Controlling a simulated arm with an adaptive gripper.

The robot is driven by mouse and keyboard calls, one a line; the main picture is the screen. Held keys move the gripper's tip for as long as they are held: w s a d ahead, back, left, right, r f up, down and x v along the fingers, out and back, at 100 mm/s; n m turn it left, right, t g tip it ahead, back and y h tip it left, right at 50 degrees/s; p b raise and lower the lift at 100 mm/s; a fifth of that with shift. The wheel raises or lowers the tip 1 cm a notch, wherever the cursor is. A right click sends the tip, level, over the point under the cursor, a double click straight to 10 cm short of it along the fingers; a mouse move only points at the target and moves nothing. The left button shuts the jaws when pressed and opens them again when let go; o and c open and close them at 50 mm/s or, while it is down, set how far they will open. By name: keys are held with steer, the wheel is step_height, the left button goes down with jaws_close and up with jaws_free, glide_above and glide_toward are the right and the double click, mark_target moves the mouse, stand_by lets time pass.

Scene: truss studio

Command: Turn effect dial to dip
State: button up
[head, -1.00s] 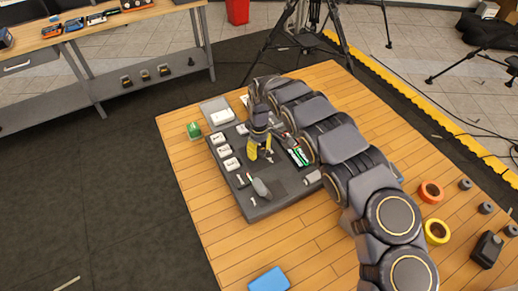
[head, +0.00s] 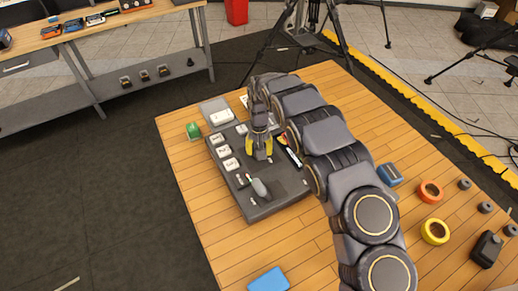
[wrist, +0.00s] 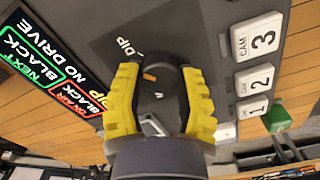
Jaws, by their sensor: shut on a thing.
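The effect dial (wrist: 165,92) is a dark round knob on the dark control panel (head: 228,176). My gripper (wrist: 160,70) has its yellow fingers closed on opposite sides of the dial. In the head view my gripper (head: 259,156) points down onto the panel, and the dial is hidden there. A small orange mark (wrist: 149,77) shows on the upper left of the dial in the wrist view. A white DIP label (wrist: 125,46) is printed beyond the dial's upper left. Any labels under the fingers are hidden.
A display (wrist: 45,65) reads NEXT BLACK, NO DRIVE and ON AIR BLACK. White numbered camera buttons (wrist: 257,40) line the panel's other side. A fader lever (head: 260,188) stands nearer the front. Tape rolls (head: 431,191) lie right on the wooden platform.

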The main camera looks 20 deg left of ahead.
steer(key=shift+d+m, duration=0.1)
steer(key=shift+m, duration=0.6)
steer(key=shift+s, duration=0.1)
steer(key=o, duration=1.1)
steer(key=shift+r, duration=0.1)
step_height(320, 180, up, 12)
